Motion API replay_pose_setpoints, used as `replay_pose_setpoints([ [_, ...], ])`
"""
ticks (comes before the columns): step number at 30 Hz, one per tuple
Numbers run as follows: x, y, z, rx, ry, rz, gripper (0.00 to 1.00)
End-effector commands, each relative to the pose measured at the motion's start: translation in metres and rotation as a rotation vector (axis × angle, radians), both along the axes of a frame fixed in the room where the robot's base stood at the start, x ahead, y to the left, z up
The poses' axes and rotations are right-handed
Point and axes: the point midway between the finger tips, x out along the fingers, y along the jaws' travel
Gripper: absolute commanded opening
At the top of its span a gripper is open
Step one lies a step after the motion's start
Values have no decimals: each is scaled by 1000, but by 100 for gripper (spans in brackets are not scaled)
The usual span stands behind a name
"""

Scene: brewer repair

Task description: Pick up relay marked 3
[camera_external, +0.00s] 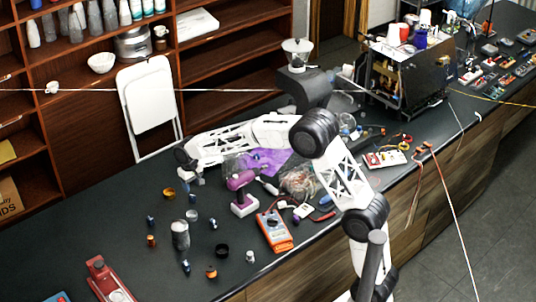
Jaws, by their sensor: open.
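My arm reaches leftward over the dark counter (110,222). My gripper (190,178) is at its far left end, above the counter's back part, with its fingers small in the picture. It is open and no object shows in it. No relay marked 3 can be picked out, as the markings are too small to read. Several small parts lie left of and below the gripper, among them a blue one (151,220), a brown one (151,240) and an orange-dark one (211,272). A pale board with small parts (385,159) lies right of my arm.
A purple drill (241,192), an orange multimeter (274,231), a metal cylinder (180,236) and a wire bundle (298,180) stand or lie near the arm. An opened machine (408,75) is at the back right. The counter's left part has free room.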

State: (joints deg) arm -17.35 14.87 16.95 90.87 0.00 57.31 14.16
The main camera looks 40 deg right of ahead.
Motion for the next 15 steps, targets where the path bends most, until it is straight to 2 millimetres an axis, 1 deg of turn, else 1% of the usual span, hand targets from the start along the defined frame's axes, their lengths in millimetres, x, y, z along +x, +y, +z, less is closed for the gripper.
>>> replay_pose_setpoints([
  [5,1,0,29,1,-3,0,53],
  [7,0,0,45,1,-3,0,53],
  [11,-9,-2,42,-40,-12,59,53],
  [15,-21,-5,41,-103,-31,153,53],
])
